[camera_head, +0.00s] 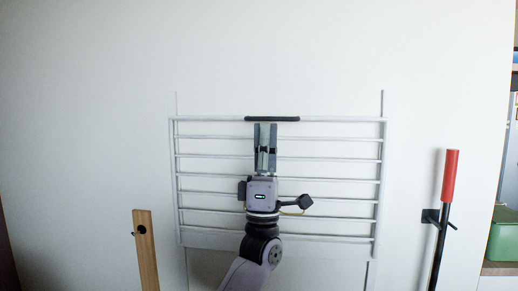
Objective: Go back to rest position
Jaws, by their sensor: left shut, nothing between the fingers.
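My left gripper (265,128) points upward in the middle of the camera_head view. Its fingers are shut with nothing between them. The gripper is in front of a white wire rack (340,160) with several horizontal bars, which is upright against the wall. A black grip (272,119) sits on the rack's top bar, just above my fingertips. I cannot tell whether the fingertips touch it. My gripper and wrist hide part of the rack's middle. My right gripper is not in view.
A wooden strip (146,250) stands at the lower left. A pole with a red handle (450,176) is upright at the right, beside a black wall bracket (430,216). A green container (503,236) is at the far right edge. The white wall (90,100) is otherwise bare.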

